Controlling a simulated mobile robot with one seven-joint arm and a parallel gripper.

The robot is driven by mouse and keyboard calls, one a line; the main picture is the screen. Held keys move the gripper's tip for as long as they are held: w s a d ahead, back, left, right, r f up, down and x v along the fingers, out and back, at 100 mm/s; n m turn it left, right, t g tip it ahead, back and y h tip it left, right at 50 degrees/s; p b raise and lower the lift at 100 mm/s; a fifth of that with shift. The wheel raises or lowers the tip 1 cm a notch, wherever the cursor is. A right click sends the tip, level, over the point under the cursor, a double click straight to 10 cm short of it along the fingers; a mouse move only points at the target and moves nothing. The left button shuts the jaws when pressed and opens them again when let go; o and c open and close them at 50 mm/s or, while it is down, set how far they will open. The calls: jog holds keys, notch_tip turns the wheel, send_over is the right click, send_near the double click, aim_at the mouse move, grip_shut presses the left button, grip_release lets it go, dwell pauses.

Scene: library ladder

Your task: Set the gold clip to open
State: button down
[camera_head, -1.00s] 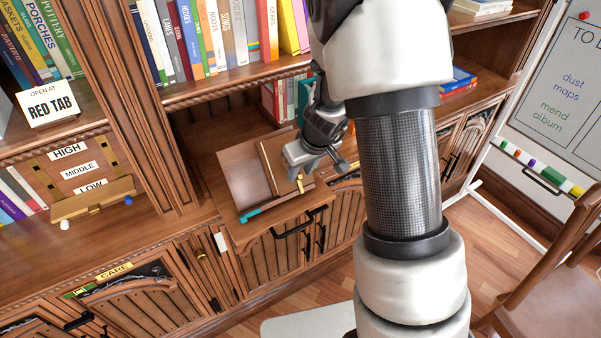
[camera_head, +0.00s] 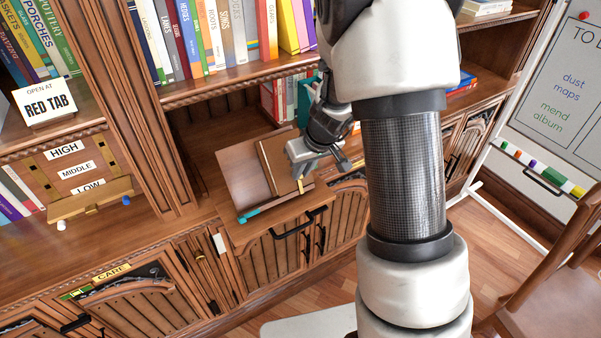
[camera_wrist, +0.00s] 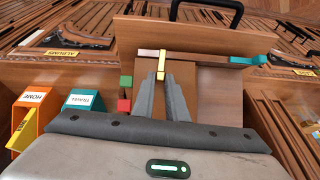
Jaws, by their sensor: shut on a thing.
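The small gold clip (camera_head: 300,186) is at the lower right edge of a brown book or album (camera_head: 262,166) on the pulled-out wooden shelf (camera_head: 270,220). In the wrist view the gold clip (camera_wrist: 161,64) stands at the tips of my fingers, beside a pale strip (camera_wrist: 148,53). My gripper (camera_head: 299,177) reaches down to it from the upper right. In the wrist view my gripper (camera_wrist: 161,76) has its fingers closed together on the clip's near end. The fingers hide part of the clip and the cover behind it.
A teal ribbon end (camera_head: 249,215) lies at the shelf's front left, and a black handle (camera_head: 297,224) is below its front. Bookcase uprights stand at left. In the wrist view, orange and teal labelled boxes (camera_wrist: 82,100) are at left. A chair (camera_head: 560,250) stands at right.

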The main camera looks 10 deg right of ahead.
jog(key=d+m+y+b, duration=0.1)
jog(key=b, duration=0.2)
jog(key=d+f+m+y+b, duration=0.1)
jog(key=m+b, duration=0.1)
jog(key=shift+w+d+f+b, duration=0.15)
jog(key=shift+w+d+b, duration=0.05)
jog(key=shift+b, duration=0.2)
jog(key=m+y+b, duration=0.1)
jog(key=d+m+y+b, duration=0.1)
jog(key=b, duration=0.1)
jog(key=d+f+m+b, duration=0.1)
jog(key=b, duration=0.1)
jog(key=shift+s+d+m+y, duration=0.1)
jog(key=shift+m+y, duration=0.2)
jog(key=shift+y, duration=0.1)
jog(key=m+b, duration=0.1)
jog(key=d+f+m+t+y+b, duration=0.1)
jog(key=m+b, duration=0.1)
jog(key=s+f+m+y+b, duration=0.1)
jog(key=b, duration=0.1)
jog(key=shift+d, duration=0.4)
jog(key=shift+s+d+f+m+t+y+b, duration=0.1)
jog(key=shift+s+f+m+t+y+b, duration=0.15)
jog(key=shift+m+t+y+b, duration=0.45)
jog(key=shift+s+d+f+m+t+y+b, duration=0.1)
jog(key=shift+s+f+m+b, duration=0.25)
jog(key=shift+m, duration=0.65)
jog(key=shift+w, duration=0.1)
